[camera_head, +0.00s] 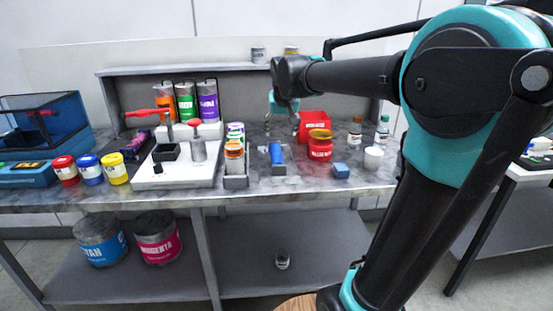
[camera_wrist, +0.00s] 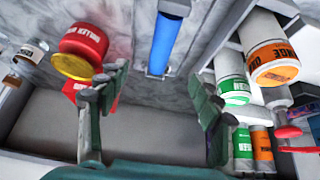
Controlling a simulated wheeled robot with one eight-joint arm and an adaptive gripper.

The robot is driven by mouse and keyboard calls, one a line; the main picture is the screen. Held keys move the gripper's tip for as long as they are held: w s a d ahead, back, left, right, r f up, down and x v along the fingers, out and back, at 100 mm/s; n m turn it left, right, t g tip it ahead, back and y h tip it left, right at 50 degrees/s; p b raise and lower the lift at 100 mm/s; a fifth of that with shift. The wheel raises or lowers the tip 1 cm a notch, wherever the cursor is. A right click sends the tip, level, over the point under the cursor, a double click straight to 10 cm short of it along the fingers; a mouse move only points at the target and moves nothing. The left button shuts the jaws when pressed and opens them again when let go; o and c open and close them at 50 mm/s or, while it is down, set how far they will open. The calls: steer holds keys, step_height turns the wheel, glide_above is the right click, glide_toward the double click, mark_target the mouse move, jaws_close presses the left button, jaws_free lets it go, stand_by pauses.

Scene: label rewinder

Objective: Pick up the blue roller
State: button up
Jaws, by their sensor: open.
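The blue roller (camera_head: 276,153) lies on a small grey holder (camera_head: 289,168) near the front of the workbench. My gripper (camera_head: 282,128) is above and behind the roller in the head view. In the wrist view my gripper (camera_wrist: 158,80) has its fingers spread wide, with nothing between them. The roller lies beyond the fingertips, roughly centred in the gap and apart from both fingers.
A red jar (camera_head: 320,146) and a blue block (camera_head: 341,170) stand right of the roller. A holder with an orange-labelled can (camera_head: 234,157) stands close on the left. A red box (camera_head: 314,121) is behind. Orange, green and purple cylinders (camera_head: 187,102) stand at the back left.

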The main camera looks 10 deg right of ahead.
mark_target(277, 153)
steer(key=x, duration=1.7)
steer(key=shift+w+a+r, duration=0.2)
steer(key=shift+w+a, duration=0.05)
steer(key=shift+a, duration=0.05)
steer(key=shift+c, duration=0.5)
jaws_close()
